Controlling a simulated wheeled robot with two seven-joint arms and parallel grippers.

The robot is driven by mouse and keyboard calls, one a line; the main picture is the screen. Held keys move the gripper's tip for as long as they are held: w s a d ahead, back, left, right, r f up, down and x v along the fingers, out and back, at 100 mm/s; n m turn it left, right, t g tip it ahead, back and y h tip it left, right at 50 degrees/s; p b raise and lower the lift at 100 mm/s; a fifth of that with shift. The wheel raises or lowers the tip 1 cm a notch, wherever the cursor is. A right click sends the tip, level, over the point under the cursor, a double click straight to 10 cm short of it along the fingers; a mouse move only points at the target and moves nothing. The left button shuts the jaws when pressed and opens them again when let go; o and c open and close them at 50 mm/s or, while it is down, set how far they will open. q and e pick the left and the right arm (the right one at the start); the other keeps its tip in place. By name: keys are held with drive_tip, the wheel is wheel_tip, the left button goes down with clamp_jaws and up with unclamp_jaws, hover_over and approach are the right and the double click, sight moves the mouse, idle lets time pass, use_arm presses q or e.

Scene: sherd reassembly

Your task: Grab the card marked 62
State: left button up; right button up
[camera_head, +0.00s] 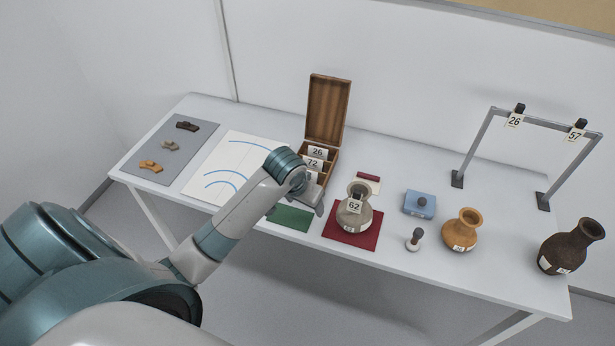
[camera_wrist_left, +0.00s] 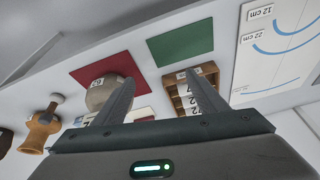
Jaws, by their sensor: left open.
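My left gripper (camera_head: 319,207) is left of the pot, near the wooden box's front, apart from the card. Its fingers (camera_wrist_left: 160,77) are spread with nothing between them. My right gripper is not in view.
An open wooden box (camera_head: 327,112) holds cards marked 26 and 72. A green mat (camera_head: 291,218) lies under my arm. A blue block (camera_head: 419,205), an orange vase (camera_head: 462,231) and a dark jug (camera_head: 570,249) stand right. A grey rack (camera_head: 545,126) carries cards 26 and 57.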

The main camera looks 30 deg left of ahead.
use_arm(q)
drive_tip(key=w+a+r+n, duration=0.2)
drive_tip(key=w+a+r, duration=0.5)
drive_tip(key=w+r, duration=0.2)
drive_tip(key=shift+w+a, duration=0.2)
drive_tip(key=shift+w, duration=0.2)
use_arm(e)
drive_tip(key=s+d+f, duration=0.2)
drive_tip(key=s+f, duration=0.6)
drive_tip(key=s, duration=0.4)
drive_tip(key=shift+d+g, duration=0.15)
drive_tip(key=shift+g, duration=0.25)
use_arm(q)
drive_tip(key=p+x, duration=0.1)
drive_tip(key=x, duration=0.5)
drive_tip(key=p+x, duration=0.1)
drive_tip(key=x, duration=0.5)
drive_tip(key=shift+w+a+p, duration=0.1)
drive_tip(key=shift+a+p, duration=0.15)
drive_tip(key=shift+p, duration=0.15)
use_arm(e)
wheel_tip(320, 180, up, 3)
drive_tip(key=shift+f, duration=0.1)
use_arm(q)
drive_tip(key=shift+f, duration=0.1)
